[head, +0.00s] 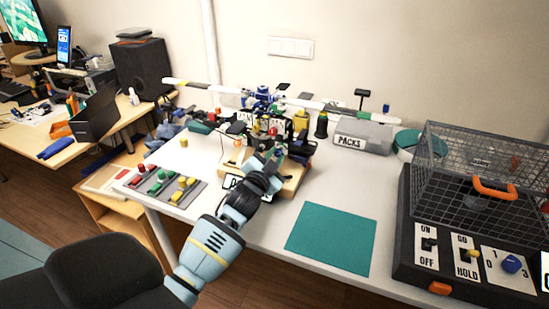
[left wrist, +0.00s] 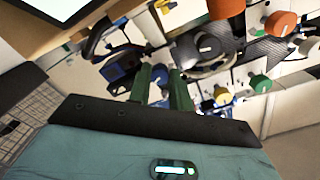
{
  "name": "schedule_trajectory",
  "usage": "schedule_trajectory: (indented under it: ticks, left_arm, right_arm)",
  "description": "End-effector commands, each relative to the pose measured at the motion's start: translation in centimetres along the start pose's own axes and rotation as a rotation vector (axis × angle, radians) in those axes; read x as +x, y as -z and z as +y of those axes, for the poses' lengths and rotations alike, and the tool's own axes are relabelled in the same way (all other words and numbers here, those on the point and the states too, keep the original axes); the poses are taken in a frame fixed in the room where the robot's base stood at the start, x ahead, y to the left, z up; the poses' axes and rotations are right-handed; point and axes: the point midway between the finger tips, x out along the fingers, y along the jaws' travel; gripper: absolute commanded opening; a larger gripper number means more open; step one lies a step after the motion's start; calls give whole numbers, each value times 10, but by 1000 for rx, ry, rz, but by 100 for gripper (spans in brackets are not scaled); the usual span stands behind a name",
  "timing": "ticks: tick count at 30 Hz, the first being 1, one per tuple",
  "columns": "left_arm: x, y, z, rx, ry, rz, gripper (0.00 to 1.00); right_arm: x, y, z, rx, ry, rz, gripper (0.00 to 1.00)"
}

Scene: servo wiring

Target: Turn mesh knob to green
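A cluttered device on a wooden base (head: 290,186) stands on the white table in the head view, with small coloured knobs and parts. My left gripper (head: 267,163) reaches to its front and hides part of it. In the left wrist view my left gripper (left wrist: 161,72) has two green fingers apart with a gap between them, and nothing clearly held. Just beyond the fingertips is a round dark knob with a pale pointer line (left wrist: 208,46). An orange knob (left wrist: 281,22) and a green knob (left wrist: 260,84) are farther right. I cannot tell which is the mesh knob. My right gripper is out of view.
A grey board with red, green and yellow pieces (head: 139,188) lies left of the device. A teal mat (head: 332,238) lies at the front. A wire cage (head: 470,165) and a dark switch panel (head: 440,267) stand at the right. A PACKS box (head: 365,134) is behind.

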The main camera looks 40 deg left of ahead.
Motion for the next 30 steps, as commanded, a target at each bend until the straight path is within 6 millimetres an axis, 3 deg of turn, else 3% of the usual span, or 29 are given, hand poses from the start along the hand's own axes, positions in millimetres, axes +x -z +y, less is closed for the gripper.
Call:
schedule_trajectory:
  ticks: [3, 14, 30]
  left_arm:
    - [0, 0, 0, 0, 0, 0, 0]
    - [0, 1, 0, -65, 0, 0, 0]
    - [0, 2, 0, -511, 1, 0, 0]
  right_arm:
    - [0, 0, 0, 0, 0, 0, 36]
    - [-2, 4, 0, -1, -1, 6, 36]
    - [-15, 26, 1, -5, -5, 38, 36]
